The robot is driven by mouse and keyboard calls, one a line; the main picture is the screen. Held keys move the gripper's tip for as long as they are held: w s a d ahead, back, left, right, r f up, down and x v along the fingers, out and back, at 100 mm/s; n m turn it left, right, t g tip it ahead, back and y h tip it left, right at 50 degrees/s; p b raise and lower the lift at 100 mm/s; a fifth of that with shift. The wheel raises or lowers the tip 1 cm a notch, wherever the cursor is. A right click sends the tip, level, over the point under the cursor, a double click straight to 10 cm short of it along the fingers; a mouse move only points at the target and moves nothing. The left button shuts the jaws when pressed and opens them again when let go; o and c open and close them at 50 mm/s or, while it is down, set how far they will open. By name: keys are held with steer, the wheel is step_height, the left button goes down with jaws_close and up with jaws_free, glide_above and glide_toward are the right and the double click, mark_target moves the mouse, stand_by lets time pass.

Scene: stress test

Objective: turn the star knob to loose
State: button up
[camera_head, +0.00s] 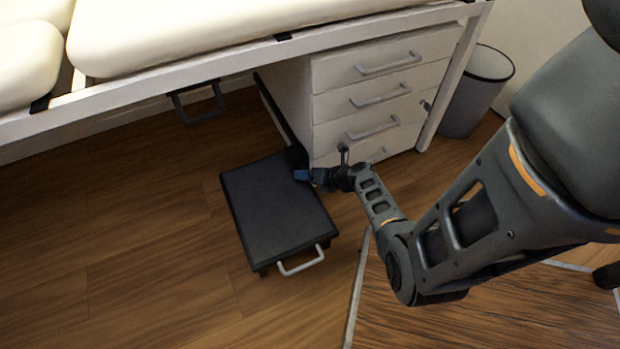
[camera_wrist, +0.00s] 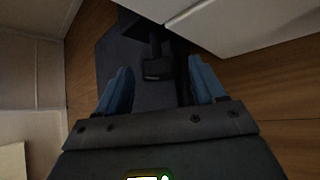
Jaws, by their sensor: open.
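My gripper (camera_head: 308,176) is low over the far right corner of a black step stool (camera_head: 275,215), beside the white drawer unit. In the wrist view my gripper (camera_wrist: 162,82) is open, with its blue fingers apart and nothing held between them. A dark block on a stem (camera_wrist: 158,68) shows beyond the fingertips, between them in the picture and apart from them. It may be the star knob, but it is too dark to make out star lobes. In the head view a dark upright part (camera_head: 295,157) stands just behind my gripper.
The white drawer unit (camera_head: 335,110) with grey handles stands close behind my gripper. A padded couch (camera_head: 190,30) on a white frame (camera_head: 240,55) overhangs the back. A grey bin (camera_head: 475,95) is at the right. Wooden floor (camera_head: 130,220) is clear at the left.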

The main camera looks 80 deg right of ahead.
steer(key=c, duration=1.1)
steer(key=shift+o, duration=0.2)
steer(key=shift+a+r+g+p, duration=0.1)
steer(key=shift+r+g+p, duration=0.15)
steer(key=shift+p, duration=0.45)
steer(key=shift+w+p, duration=0.1)
steer(key=shift+p, duration=0.4)
steer(key=g+p, duration=0.1)
steer(key=p, duration=0.1)
steer(key=n+h+p, duration=0.1)
steer(key=shift+w+a+r+g+p, duration=0.1)
steer(key=shift+a+r+g+p, duration=0.1)
steer(key=shift+g+p, duration=0.15)
steer(key=shift+f+n+g+h+p, duration=0.25)
steer(key=shift+n+g+h+p, duration=0.5)
steer(key=shift+p, duration=0.4)
steer(key=shift+w+f+n+g+h+p, duration=0.15)
steer(key=shift+n+g+h+p, duration=0.6)
steer(key=shift+g+p, duration=0.4)
